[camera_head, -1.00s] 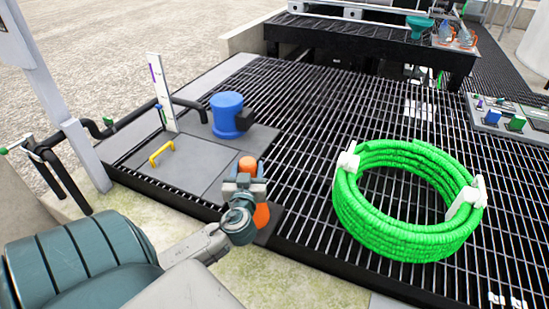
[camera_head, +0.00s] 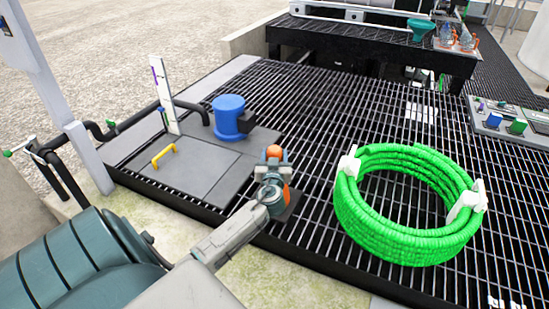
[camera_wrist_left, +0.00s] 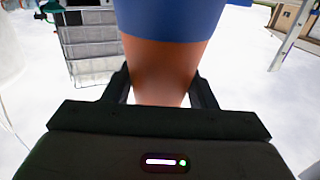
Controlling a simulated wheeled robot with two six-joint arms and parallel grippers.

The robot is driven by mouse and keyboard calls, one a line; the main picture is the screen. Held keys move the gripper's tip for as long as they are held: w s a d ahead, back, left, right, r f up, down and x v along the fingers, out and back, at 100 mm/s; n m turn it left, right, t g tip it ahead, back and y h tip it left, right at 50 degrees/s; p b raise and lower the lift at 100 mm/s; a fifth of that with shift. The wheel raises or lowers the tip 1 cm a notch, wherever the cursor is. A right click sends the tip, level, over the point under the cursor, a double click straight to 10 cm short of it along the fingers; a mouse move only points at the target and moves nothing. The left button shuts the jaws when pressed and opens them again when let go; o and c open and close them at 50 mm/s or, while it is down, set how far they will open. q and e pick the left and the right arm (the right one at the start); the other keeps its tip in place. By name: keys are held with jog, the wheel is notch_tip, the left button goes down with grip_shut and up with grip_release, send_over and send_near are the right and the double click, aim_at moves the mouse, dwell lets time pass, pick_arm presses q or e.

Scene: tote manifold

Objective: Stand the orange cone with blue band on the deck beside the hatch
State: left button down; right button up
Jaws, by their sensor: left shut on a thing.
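The orange cone with a blue band shows its orange tip (camera_head: 273,151) above my left gripper (camera_head: 271,172) in the head view. Its lower part and dark base show behind and below the gripper. My left gripper is shut on the cone, which looks about upright over the deck's near edge. I cannot tell whether its base touches the grating. In the left wrist view the orange body (camera_wrist_left: 165,65) and blue band fill the space between the fingers. The grey hatch (camera_head: 205,170) with a yellow handle lies left of the cone. My right gripper is not in view.
A blue cylinder (camera_head: 229,115) and a white gauge board (camera_head: 164,95) stand behind the hatch. A coiled green hose (camera_head: 400,245) lies on the black grating deck (camera_head: 310,110), right of the cone.

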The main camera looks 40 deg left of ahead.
pick_arm(q)
jog(key=shift+f, duration=0.35)
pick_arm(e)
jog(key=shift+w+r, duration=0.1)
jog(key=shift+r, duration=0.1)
pick_arm(q)
jog(key=c, duration=0.6)
grip_release()
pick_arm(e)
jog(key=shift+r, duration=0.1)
